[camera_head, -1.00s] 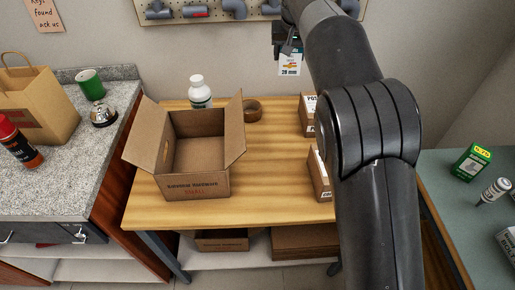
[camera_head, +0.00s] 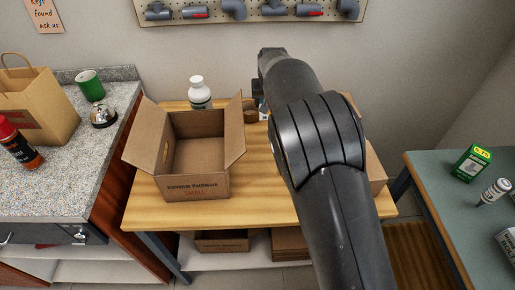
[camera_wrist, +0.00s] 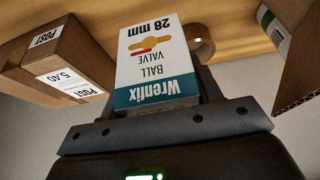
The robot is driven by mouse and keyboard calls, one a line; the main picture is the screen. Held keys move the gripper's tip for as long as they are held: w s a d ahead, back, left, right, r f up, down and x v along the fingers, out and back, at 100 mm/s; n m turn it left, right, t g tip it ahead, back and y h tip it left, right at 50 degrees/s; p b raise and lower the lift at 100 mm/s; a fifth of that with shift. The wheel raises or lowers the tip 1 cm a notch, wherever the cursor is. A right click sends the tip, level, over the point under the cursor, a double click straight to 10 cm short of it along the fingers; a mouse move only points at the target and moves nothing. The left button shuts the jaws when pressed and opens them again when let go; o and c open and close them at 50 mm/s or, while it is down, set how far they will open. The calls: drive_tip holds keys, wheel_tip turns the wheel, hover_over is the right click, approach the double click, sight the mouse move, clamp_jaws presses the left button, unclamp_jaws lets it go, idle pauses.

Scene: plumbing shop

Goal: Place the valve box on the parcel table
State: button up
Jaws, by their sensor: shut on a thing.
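The valve box is white and teal, marked "Wrenfix ball valve 28 mm". In the wrist view the valve box (camera_wrist: 155,62) sits between the fingers of my gripper (camera_wrist: 160,97), which is shut on it. In the head view my arm hides most of the gripper, and only a small pale part of the box shows beside it. The parcel table (camera_head: 262,205) is the wooden table below. The held box is over its back part, right of the open carton. Whether it touches the tabletop cannot be told.
An open cardboard carton (camera_head: 200,185) stands on the table's left, with a white bottle (camera_head: 200,92) behind it. A tape roll (camera_wrist: 203,48) and a POST parcel (camera_wrist: 65,55) are near the held box. A grey counter (camera_head: 60,165) is left, a green table (camera_head: 440,195) right.

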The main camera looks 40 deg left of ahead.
wheel_tip(320, 180, down, 11)
drive_tip(key=shift+r, duration=0.15)
idle(0.4)
drive_tip(key=o, duration=1.3)
drive_tip(key=shift+f, duration=0.2)
drive_tip(key=v, duration=1.2)
drive_tip(key=shift+r, duration=0.15)
